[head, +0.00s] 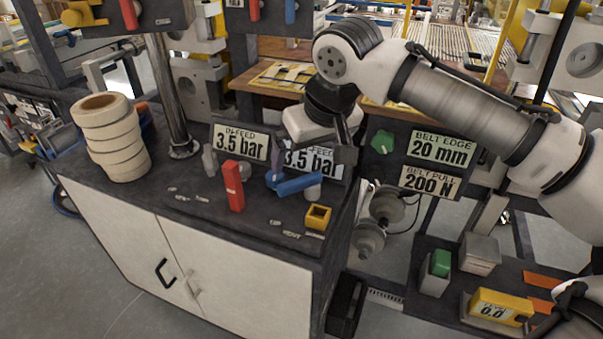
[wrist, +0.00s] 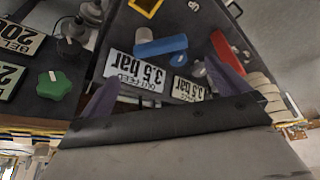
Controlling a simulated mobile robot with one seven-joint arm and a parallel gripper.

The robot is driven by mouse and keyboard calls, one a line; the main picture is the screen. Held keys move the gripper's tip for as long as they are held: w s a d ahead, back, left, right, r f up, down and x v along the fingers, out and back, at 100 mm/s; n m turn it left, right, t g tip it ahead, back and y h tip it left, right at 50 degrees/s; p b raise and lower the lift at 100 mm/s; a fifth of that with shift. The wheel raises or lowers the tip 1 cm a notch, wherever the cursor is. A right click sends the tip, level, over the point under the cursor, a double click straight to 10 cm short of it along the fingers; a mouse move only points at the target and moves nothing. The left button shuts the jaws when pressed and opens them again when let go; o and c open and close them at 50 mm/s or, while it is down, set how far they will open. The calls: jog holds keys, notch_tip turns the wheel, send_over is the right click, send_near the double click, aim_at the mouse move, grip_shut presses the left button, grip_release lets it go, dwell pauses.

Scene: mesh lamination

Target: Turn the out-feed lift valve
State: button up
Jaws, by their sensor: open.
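The blue lever (head: 299,185) of the out-feed valve lies roughly level on the dark cabinet top, in front of the out-feed 3.5 bar sign (head: 322,163). In the wrist view the blue lever (wrist: 161,47) and the upside-down out-feed sign (wrist: 135,72) show between my fingers. My gripper (head: 311,160) is open and empty, its purple fingers pointing down beside and behind the lever. The wrist view shows the fingers (wrist: 165,80) spread wide. I cannot tell whether a finger touches the lever. My gripper partly hides the out-feed sign.
A red lever (head: 234,187) stands upright left of the blue one, by the in-feed sign (head: 240,142). A yellow square holder (head: 318,217) sits in front. A stack of cream rolls (head: 112,140) stands left. A green knob (head: 382,142) is on the right panel.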

aim_at(300, 179)
jog(key=x, duration=0.8)
jog(key=shift+w+a+f, duration=0.1)
jog(key=shift+w+f, duration=0.05)
jog(key=c, duration=1.1)
jog(key=shift+c, duration=0.2)
